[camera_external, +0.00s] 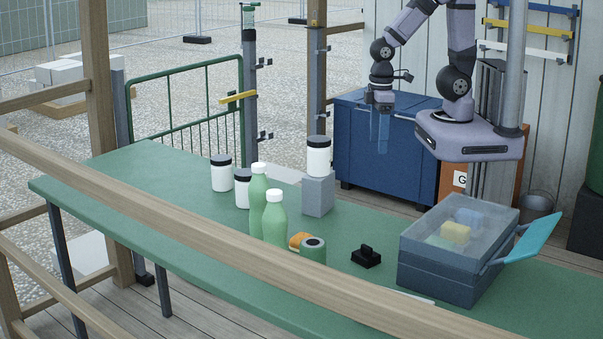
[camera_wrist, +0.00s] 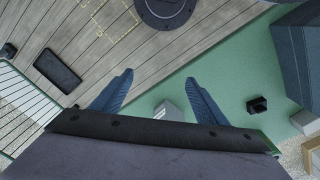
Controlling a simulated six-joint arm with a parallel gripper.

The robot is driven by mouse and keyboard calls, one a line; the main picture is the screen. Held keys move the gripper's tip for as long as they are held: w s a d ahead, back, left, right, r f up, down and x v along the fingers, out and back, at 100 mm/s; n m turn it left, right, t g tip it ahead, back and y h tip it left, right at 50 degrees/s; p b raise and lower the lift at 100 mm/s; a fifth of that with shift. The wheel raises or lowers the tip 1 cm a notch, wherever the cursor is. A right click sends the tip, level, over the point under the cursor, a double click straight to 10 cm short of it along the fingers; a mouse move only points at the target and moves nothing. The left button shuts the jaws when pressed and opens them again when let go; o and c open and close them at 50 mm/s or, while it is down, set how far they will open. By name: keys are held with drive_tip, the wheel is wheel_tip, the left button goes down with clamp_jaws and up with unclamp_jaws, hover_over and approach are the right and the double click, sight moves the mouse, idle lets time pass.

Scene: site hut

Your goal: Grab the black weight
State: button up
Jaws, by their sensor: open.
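The black weight (camera_external: 366,257) is a small dark block with a knob-like handle on top. It sits on the green table (camera_external: 170,175), between the round grey-green roll and the blue-grey case. In the wrist view the black weight (camera_wrist: 258,105) lies to the right of my right finger, well clear of it. My gripper (camera_external: 379,135) hangs above and beyond the table in the external view, apart from the weight. In the wrist view my gripper (camera_wrist: 158,80) has its two blue fingers spread wide with nothing between them.
A grey block (camera_external: 318,195) carries a white jar (camera_external: 318,156). Two more jars, green bottles (camera_external: 274,218), an orange item and a roll (camera_external: 313,249) stand left of the weight. A lidded case (camera_external: 440,275) stands right. A wooden rail (camera_external: 230,250) crosses in front.

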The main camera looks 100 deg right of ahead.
drive_tip(key=w+a+f+n+t+y+b, duration=0.1)
drive_tip(key=w+a+f+n+t, duration=0.25)
drive_tip(key=a, duration=0.55)
drive_tip(key=w+a+f+m+t+y+b, duration=0.1)
drive_tip(key=w+a+f+t+y+b, duration=0.1)
drive_tip(key=w+a+f, duration=0.5)
drive_tip(key=s+a+r+n+t+y+b, duration=0.1)
drive_tip(key=s+a+n+t+y, duration=0.1)
drive_tip(key=a, duration=0.6)
drive_tip(key=s+a+r+n+t+y+b, duration=0.1)
drive_tip(key=a+t, duration=0.3)
drive_tip(key=a, duration=0.4)
drive_tip(key=shift+s+a+r+n+y, duration=0.45)
drive_tip(key=shift+r+y, duration=0.15)
drive_tip(key=shift+r, duration=0.1)
drive_tip(key=shift+d+f+b, duration=0.1)
drive_tip(key=shift+b, duration=0.25)
drive_tip(key=b, duration=0.7)
approach(368, 250)
drive_tip(key=w+f, duration=0.1)
drive_tip(key=w+a+f, duration=0.1)
drive_tip(key=w, duration=0.1)
drive_tip(key=shift+w+f, duration=0.3)
drive_tip(key=shift+b+x, duration=0.55)
drive_tip(key=shift+x, duration=1.95)
